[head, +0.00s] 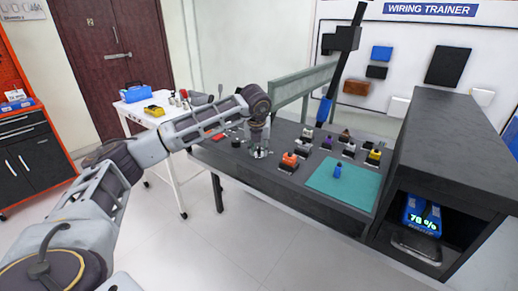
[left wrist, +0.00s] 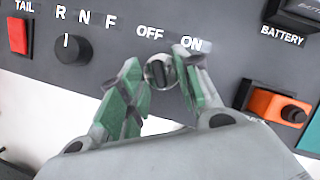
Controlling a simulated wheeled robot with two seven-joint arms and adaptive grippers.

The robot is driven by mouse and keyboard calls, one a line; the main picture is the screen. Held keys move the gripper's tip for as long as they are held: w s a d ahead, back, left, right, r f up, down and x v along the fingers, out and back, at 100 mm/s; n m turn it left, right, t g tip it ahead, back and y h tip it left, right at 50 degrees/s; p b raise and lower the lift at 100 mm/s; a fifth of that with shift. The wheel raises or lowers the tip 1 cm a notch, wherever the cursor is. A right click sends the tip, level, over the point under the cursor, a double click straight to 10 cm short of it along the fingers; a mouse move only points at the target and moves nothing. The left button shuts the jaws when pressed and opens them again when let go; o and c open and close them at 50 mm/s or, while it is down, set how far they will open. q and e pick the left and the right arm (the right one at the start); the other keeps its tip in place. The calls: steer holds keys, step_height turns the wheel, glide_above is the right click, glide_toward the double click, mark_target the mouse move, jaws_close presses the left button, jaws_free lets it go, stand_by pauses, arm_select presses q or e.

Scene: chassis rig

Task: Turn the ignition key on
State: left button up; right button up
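The ignition key (left wrist: 158,72) is a dark bar in a round silver switch on the dark panel, just below the OFF and ON labels in the left wrist view. Its bar looks roughly upright in that view; I cannot tell exactly which label it points to. My left gripper (left wrist: 160,85) has its green-padded fingers on either side of the key, with visible gaps to it. In the head view my left gripper (head: 258,152) is low over the left part of the bench, and hides the key there. My right gripper is not in view.
A black selector knob (left wrist: 73,48) under R N F and a red TAIL switch (left wrist: 18,36) are left of the key. An orange block (left wrist: 278,106) is to the right. Several switches, a teal mat (head: 343,187) and a dark shelf box (head: 450,130) are farther right.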

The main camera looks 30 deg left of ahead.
arm_select(q)
jaws_close()
stand_by(0.3)
